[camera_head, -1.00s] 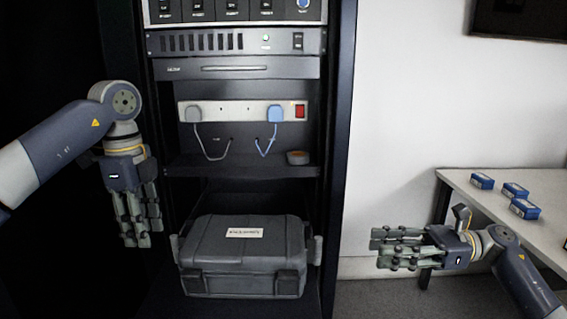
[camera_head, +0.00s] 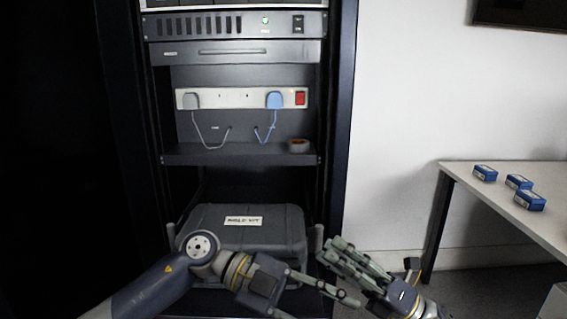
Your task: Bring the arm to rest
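My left gripper (camera_head: 322,290) is at the bottom middle, in front of the dark case's lower right part. Its fingers point right and nothing shows in them. My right gripper (camera_head: 343,256) is just right of it, with its fingers pointing up and left, beside the case's right side. I see no object in it. The two grippers are close together; whether they touch I cannot tell.
A white table (camera_head: 470,180) with blue boxes (camera_head: 518,182) stands at right.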

